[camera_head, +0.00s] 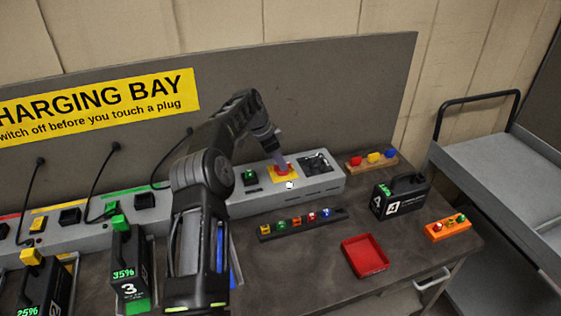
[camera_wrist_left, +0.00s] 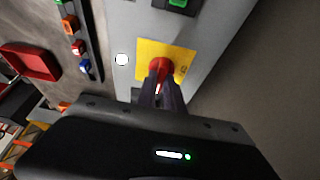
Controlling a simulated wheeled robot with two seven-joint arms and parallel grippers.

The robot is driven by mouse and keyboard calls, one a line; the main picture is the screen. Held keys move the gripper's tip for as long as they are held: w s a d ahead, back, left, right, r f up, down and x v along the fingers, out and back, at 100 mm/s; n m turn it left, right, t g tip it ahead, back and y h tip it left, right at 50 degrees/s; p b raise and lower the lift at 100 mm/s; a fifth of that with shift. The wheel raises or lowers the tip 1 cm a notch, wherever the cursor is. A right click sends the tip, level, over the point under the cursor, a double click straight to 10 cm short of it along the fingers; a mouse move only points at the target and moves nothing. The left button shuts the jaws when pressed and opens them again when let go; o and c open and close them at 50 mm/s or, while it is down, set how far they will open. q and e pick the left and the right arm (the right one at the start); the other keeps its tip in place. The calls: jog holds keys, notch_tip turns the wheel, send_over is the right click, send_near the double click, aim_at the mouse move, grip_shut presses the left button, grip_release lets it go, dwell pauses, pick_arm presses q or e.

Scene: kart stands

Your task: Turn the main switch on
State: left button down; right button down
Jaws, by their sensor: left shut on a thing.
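The main switch is a red handle (camera_wrist_left: 160,65) on a yellow plate (camera_wrist_left: 181,58), set in the top of the long grey charging unit (camera_head: 240,205). In the head view the yellow plate (camera_head: 293,177) shows around the red handle (camera_head: 283,168). My left gripper (camera_head: 278,161) reaches down onto the handle from above. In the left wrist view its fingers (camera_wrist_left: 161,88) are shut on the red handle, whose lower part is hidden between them. My right gripper is not in view.
A green switch (camera_head: 250,177) is left of the plate, and a black socket (camera_head: 316,162) is right of it. A strip of coloured pieces (camera_head: 303,224), a red tray (camera_head: 365,257) and battery 4 (camera_head: 400,195) stand in front. Battery 3 (camera_head: 130,265) stands at left.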

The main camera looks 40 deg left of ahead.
aim_at(272, 174)
pick_arm(q)
jog(key=c, duration=1.5)
grip_release()
jog(key=shift+o, duration=0.2)
jog(key=shift+r, duration=0.1)
jog(key=b+v, duration=0.1)
jog(key=v, duration=0.6)
jog(key=shift+r+b, duration=0.3)
jog(key=shift+r, duration=0.05)
